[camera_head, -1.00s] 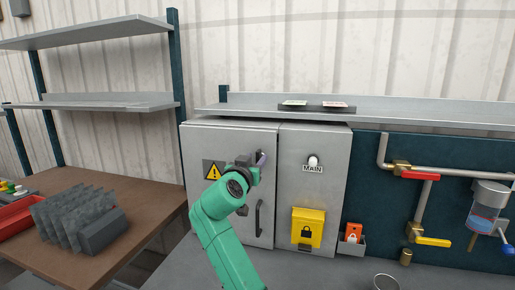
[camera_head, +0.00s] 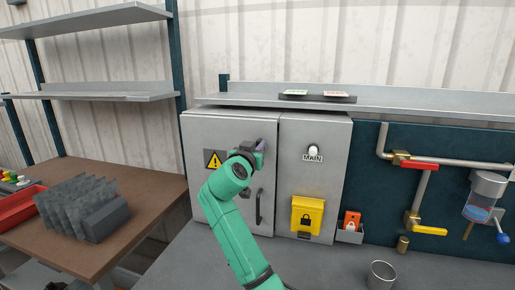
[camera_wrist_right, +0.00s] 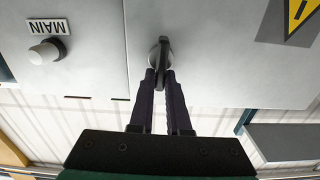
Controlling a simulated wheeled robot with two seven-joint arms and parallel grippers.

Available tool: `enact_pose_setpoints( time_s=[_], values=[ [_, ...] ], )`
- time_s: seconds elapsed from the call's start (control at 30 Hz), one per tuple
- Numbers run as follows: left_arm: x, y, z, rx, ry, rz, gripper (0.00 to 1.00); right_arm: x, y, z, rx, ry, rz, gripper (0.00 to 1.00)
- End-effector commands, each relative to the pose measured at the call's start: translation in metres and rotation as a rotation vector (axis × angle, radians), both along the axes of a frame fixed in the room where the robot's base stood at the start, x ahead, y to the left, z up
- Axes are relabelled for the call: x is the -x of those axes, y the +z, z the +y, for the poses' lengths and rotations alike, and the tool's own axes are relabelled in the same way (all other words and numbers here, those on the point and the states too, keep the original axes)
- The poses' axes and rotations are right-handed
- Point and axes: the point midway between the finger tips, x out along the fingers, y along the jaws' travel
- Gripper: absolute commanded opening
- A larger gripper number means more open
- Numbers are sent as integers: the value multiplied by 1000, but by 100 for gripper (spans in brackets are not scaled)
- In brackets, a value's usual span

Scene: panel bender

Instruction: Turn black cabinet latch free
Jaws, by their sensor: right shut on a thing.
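The grey cabinet's left door (camera_head: 222,133) is shut and carries a yellow warning sign and a dark pull handle (camera_head: 258,207). The black latch (camera_wrist_right: 164,48) sits on a round silver base near the door's edge in the right wrist view, which shows the cabinet upside down. My right gripper (camera_wrist_right: 161,76) is shut on the latch, a finger on each side of it. In the head view my right gripper (camera_head: 261,147) covers most of the latch. My left gripper is not in view.
The right cabinet door bears a white MAIN knob (camera_head: 313,149) and a yellow lock box (camera_head: 307,215). Pipes with red (camera_head: 418,165) and yellow (camera_head: 430,231) valve handles are on the right panel. A metal cup (camera_head: 381,275) stands on the bench. A shelf overhangs the cabinet.

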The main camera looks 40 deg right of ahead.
Motion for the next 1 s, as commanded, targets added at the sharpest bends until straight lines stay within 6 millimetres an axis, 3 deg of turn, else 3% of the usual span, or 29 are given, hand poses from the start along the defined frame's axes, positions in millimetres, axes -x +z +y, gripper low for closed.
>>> enact_pose_setpoints(
  time_s=[0.6,1.0],
  values=[
    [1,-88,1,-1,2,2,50,6,-10,-4,-264,2,-379,0],
    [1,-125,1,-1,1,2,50,11,-11,-7,-479,-1,-689,0]
  ],
)
